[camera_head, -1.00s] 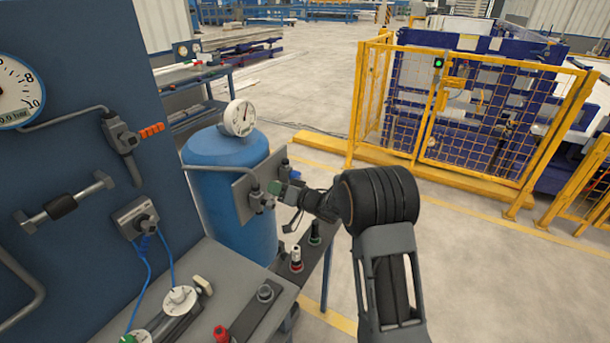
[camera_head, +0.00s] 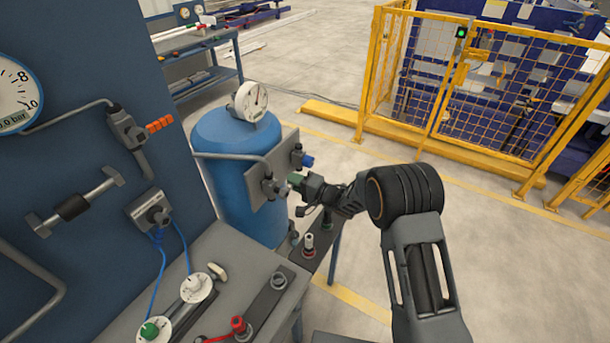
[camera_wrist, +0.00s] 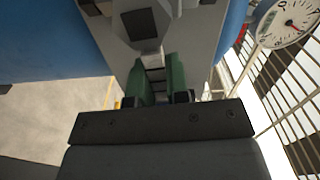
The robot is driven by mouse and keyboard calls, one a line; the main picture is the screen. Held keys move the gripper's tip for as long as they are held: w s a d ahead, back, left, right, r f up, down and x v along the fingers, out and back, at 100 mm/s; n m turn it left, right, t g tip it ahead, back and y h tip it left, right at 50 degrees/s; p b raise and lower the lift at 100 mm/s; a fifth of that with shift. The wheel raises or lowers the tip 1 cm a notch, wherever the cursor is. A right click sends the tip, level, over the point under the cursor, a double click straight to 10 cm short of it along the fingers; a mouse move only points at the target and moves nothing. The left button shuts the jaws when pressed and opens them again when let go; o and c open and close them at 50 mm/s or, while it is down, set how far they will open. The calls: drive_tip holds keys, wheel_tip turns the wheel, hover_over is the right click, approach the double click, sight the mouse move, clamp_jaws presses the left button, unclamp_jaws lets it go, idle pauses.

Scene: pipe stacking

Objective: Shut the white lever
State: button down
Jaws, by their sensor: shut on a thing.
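My gripper (camera_head: 294,183) has green fingers and is at the grey valve (camera_head: 269,187) on the plate in front of the blue tank. In the wrist view my gripper (camera_wrist: 159,82) is shut on a narrow pale piece between its green fingers. I take this piece to be the white lever (camera_wrist: 154,74); most of it is hidden by the fingers. Its exact angle cannot be told. The grey valve body is just beyond the fingers.
A blue-handled valve (camera_head: 306,160) sits close by on the same plate (camera_head: 284,150). The blue tank (camera_head: 226,165) carries a gauge (camera_head: 251,100). An orange-handled valve (camera_head: 125,127) is on the blue panel at the left. Below is a bench (camera_head: 236,260) with knobs and fittings. Open floor lies to the right.

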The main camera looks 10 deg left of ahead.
drive_tip(key=shift+w+m, duration=0.1)
drive_tip(key=shift+m, duration=0.4)
drive_tip(key=shift+f, duration=0.1)
drive_tip(key=c, duration=1.1)
unclamp_jaws()
drive_tip(key=shift+f, duration=0.15)
drive_tip(key=b+v, duration=0.2)
drive_tip(key=v, duration=1.1)
drive_tip(key=shift+s+d, duration=0.2)
drive_tip(key=shift+d, duration=0.15)
